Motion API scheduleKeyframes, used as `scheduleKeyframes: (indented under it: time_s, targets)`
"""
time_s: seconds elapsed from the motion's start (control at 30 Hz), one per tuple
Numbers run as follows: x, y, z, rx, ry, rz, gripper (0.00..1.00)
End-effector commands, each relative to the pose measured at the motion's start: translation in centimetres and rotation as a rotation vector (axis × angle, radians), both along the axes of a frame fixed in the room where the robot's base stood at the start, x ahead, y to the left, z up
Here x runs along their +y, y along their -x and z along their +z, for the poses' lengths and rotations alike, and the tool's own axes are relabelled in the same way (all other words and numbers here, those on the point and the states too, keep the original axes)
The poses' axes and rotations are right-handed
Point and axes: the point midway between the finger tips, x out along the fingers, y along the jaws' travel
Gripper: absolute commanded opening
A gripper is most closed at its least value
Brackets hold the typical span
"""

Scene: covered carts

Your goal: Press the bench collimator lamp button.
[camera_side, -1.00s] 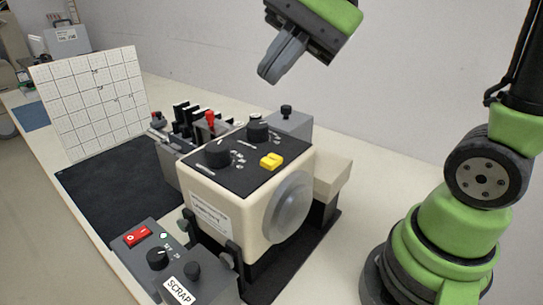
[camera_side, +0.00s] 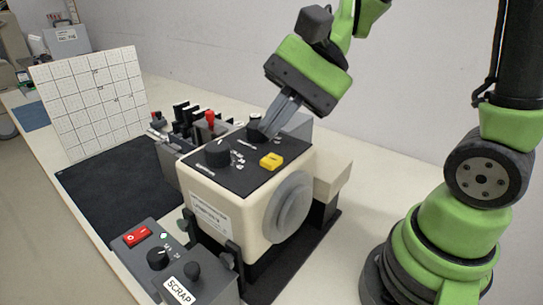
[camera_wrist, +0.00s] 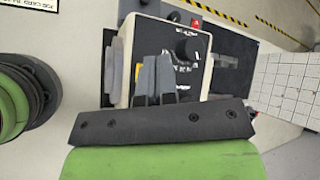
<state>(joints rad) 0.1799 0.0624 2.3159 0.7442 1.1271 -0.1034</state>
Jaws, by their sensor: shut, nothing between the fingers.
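The collimator is a cream box (camera_side: 222,200) with a black top panel. A yellow square button (camera_side: 271,162) sits on that panel near its right edge; in the wrist view only a sliver of it (camera_wrist: 169,69) shows beside the fingers. A black knob (camera_side: 217,153) stands to the button's left. Another knob (camera_side: 254,131) behind is partly hidden by my fingers. My gripper (camera_side: 264,134) is shut and empty, pointing down over the back of the panel, behind the button and apart from it. In the wrist view my fingertips (camera_wrist: 154,60) overlap the panel; their height above it is unclear.
A grey control box (camera_side: 172,270) with a red rocker switch and a "SCRAP" label stands in front. Behind the collimator are a red-topped lever (camera_side: 210,122) and several black parts. A white grid board (camera_side: 92,105) stands at left beside a dark mat (camera_side: 115,190).

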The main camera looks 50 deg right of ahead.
Motion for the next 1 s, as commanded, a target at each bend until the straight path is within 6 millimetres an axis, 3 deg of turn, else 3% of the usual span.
scheduleKeyframes:
  time_s: [0.27,1.0]
  targets:
    - [0.0,0.0,-1.7,0.001,0.002,0.001,0.00]
    - [0.0,0.0,-1.8,0.000,0.002,0.000,0.00]
